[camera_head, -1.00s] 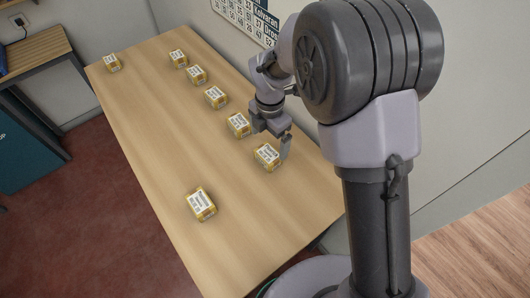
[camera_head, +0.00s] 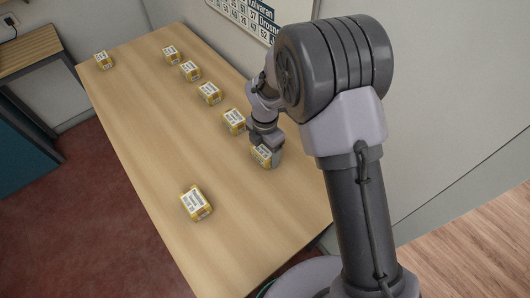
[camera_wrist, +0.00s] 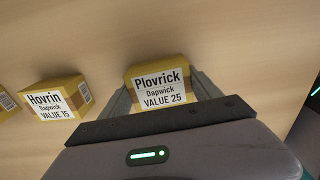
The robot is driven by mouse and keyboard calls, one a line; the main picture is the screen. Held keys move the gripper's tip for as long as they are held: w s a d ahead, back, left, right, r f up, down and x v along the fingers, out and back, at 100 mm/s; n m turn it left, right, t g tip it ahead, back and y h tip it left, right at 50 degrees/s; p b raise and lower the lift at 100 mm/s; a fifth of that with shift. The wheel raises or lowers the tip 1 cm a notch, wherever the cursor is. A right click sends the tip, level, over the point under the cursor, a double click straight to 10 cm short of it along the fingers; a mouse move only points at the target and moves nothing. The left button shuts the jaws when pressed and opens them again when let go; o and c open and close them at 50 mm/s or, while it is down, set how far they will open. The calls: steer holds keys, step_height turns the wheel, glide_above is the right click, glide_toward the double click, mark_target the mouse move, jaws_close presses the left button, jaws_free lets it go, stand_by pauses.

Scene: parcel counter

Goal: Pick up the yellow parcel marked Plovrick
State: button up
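The yellow parcel marked Plovrick (camera_wrist: 160,86) sits on the table in the wrist view, with its label reading "Plovrick, Dapwick, VALUE 25". My gripper (camera_wrist: 164,82) has one finger at each side of this parcel. The fingers look spread, with a narrow gap beside the box; I cannot see firm contact. In the head view the parcel (camera_head: 262,157) is at the near right end of the row. My gripper (camera_head: 266,146) is right over it and hides part of it.
The parcel marked Hovrin (camera_wrist: 58,101) stands left of it in the wrist view. In the head view, several similar yellow parcels line the table (camera_head: 150,130), one (camera_head: 196,203) alone nearer the front. The wall runs close along the table's right side.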

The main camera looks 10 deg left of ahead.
steer(key=c, duration=0.6)
steer(key=shift+r, duration=0.1)
